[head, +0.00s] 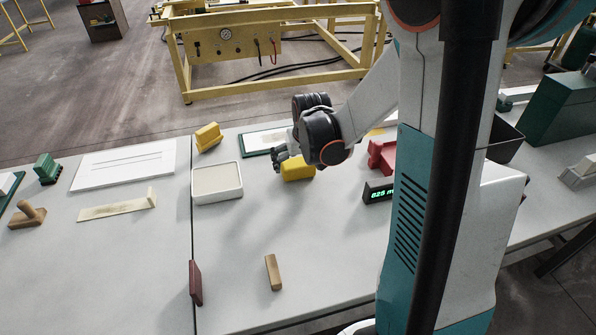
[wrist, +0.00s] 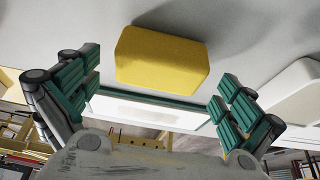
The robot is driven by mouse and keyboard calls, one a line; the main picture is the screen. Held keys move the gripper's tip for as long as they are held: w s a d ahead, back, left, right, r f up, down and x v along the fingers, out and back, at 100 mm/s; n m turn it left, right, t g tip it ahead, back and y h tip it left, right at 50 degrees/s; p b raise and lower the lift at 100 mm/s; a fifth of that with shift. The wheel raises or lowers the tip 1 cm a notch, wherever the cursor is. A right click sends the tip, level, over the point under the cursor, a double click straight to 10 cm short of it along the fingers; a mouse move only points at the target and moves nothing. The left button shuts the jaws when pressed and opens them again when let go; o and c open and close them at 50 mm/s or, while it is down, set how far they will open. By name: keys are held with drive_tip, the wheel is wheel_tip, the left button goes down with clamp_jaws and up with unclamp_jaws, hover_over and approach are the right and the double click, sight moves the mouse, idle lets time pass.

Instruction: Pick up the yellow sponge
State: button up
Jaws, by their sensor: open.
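The yellow sponge (head: 298,170) lies on the pale table in the head view, partly hidden behind my gripper (head: 281,160). In the wrist view the yellow sponge (wrist: 160,58) is a plain block at upper centre. My gripper (wrist: 160,98) is open in the wrist view, with green-padded fingers left and right. The sponge appears between and beyond the fingertips, with no finger touching it. Another yellow block-like object (head: 208,137) stands farther back to the left in the head view.
A white-rimmed tray (head: 231,198) sits left of the sponge, and a green-edged board (head: 257,151) lies behind it. A red object (head: 382,156) and a dark digital display (head: 378,191) are to the right. The table front is mostly clear around a small wooden block (head: 273,272).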

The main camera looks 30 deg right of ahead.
sight(299, 163)
drive_tip(key=b+x, duration=0.1)
drive_tip(key=x, duration=0.2)
drive_tip(key=c, duration=1)
drive_tip(key=shift+r, duration=0.15)
wheel_tip(299, 163, up, 20)
drive_tip(key=p, duration=0.7)
